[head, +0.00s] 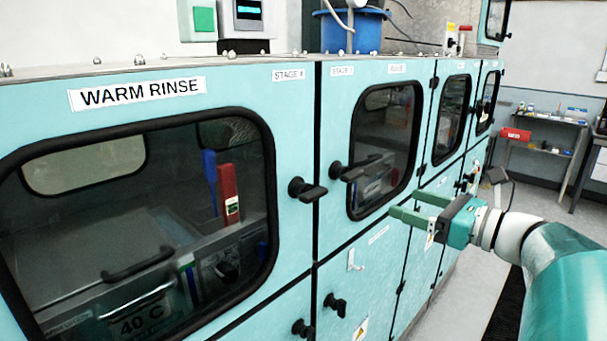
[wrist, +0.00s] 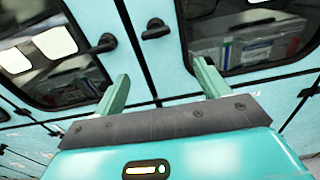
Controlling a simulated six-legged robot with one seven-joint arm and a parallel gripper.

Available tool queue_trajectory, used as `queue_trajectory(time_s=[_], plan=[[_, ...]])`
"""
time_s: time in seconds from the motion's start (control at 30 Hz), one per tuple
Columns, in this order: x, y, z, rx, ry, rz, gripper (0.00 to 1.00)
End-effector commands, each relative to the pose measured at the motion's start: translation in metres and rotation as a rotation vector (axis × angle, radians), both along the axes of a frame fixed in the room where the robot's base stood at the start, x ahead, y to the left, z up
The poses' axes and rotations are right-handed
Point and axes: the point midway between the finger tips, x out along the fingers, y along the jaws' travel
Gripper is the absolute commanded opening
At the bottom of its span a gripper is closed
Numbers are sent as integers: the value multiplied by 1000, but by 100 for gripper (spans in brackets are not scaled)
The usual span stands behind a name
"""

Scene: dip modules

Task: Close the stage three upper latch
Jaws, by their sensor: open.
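The upper latch on the door whose label appears to read stage three (head: 355,172) is a black lever left of that door's window. In the head view its lever points right, out over the window edge, roughly level. Another black latch (head: 305,189) sits just across the seam on the left door, its lever also pointing right. My gripper (head: 405,203) is open and empty, to the right of both latches and out from the panel. In the wrist view two black latches (wrist: 102,43) (wrist: 155,30) show beyond the fingertips (wrist: 160,72), apart from them. Which is stage three is unclear there.
Lower latches (head: 335,304) (head: 302,328) sit below on the teal panel. The warm rinse window (head: 140,220) fills the left. Open floor (head: 470,260) lies right of the cabinet, with shelves (head: 550,130) behind.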

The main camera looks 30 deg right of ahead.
Motion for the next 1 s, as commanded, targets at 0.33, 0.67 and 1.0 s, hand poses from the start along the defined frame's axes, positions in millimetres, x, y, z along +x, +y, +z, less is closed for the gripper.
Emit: queue_trajectory(time_s=[0.33,0.67,1.0], plan=[[-18,-6,0,0,-1,0,75],[-18,-6,0,0,-1,2,75],[-25,-9,0,0,-1,-1,75]])
